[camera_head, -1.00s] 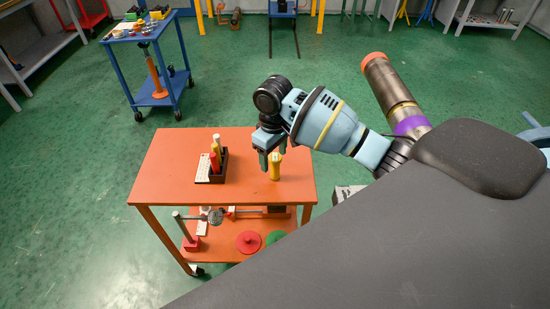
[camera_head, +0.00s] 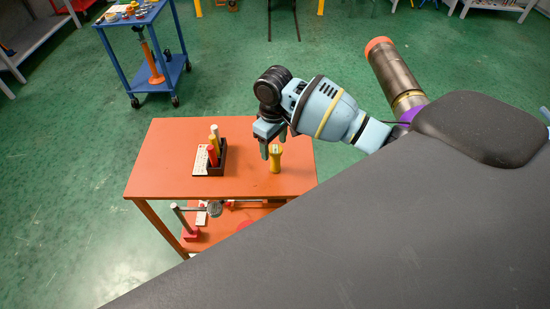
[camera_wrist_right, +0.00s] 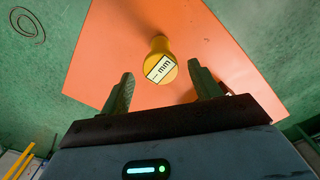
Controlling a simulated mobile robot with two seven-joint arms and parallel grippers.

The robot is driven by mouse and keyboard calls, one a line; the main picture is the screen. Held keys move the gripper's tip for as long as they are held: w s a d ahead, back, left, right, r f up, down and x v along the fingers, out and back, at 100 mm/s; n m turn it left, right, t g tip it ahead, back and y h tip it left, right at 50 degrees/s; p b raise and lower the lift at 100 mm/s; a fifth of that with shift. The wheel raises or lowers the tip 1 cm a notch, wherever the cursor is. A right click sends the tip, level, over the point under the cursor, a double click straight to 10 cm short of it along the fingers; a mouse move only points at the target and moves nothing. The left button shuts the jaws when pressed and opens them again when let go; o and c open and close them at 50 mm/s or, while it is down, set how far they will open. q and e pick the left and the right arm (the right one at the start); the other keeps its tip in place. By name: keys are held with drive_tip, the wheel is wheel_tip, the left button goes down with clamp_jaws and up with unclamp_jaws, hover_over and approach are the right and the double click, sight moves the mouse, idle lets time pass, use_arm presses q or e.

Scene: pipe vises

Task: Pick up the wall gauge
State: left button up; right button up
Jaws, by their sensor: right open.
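The wall gauge appears to be the yellow, waisted upright piece (camera_head: 275,160) standing on the orange table near its right side. My right gripper (camera_head: 273,148) is open beside and above the gauge's top in the head view. In the wrist view its two fingers (camera_wrist_right: 163,80) are spread to the left and right of the gauge, with gaps on both sides. Nothing is between the fingers in their grip. My left gripper is not in view.
The orange table (camera_head: 165,165) has a dark holder (camera_head: 218,167) with red and pale yellow handled pieces and a white perforated plate (camera_head: 201,160). A lower shelf holds a red-based stand (camera_head: 190,232). A blue cart (camera_head: 160,50) stands farther back. The tabletop around the gauge is clear.

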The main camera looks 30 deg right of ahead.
sight(275, 156)
drive_tip(key=f, duration=0.5)
drive_tip(key=shift+s, duration=0.35)
drive_tip(key=c, duration=1.1)
